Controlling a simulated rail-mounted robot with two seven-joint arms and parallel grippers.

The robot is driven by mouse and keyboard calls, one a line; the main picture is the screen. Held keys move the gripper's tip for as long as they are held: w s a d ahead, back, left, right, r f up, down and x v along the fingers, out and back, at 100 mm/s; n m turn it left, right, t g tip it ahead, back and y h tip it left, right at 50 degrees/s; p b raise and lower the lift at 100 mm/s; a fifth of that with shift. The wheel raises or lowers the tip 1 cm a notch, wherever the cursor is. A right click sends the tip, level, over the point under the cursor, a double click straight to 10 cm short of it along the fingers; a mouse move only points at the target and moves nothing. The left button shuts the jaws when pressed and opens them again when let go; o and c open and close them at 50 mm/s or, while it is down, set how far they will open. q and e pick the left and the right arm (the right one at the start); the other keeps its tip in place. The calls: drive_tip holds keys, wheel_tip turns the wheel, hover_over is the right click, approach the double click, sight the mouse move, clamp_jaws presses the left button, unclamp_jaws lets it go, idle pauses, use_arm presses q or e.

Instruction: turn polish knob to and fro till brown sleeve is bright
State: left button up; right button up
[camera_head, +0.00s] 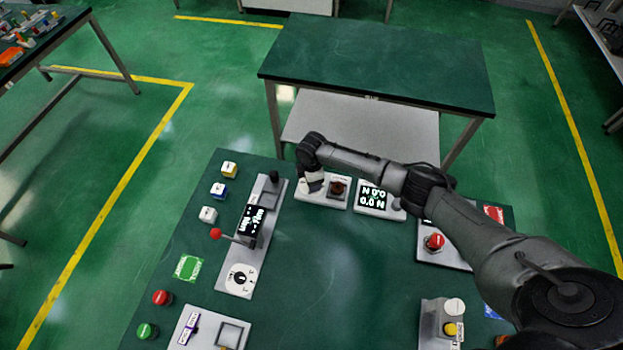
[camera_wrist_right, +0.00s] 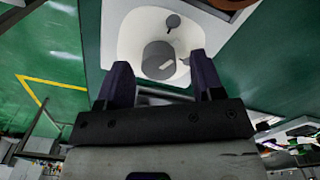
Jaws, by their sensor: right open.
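The brown sleeve (camera_head: 338,188) sits on the right part of a small light panel (camera_head: 333,204) at the back of the green table. In the wrist view a brown edge (camera_wrist_right: 228,4) shows at the top. A grey round knob (camera_wrist_right: 158,60) with a pale mark, likely the polish knob, is on a white plate. My right gripper (camera_wrist_right: 160,65) is open, its two dark fingers to either side of the knob in the picture; I see no contact. In the head view my right gripper (camera_head: 312,184) covers the panel's left part and hides the knob. My left gripper is not in view.
A display panel (camera_head: 373,198) reading 0.0 N stands right of the sleeve's panel. A red button box (camera_head: 434,242) lies near my right forearm. The table's middle is clear.

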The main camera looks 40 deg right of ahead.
wheel_tip(320, 180, up, 13)
drive_tip(key=p, duration=0.1)
drive_tip(key=shift+r, duration=0.15)
idle(0.7)
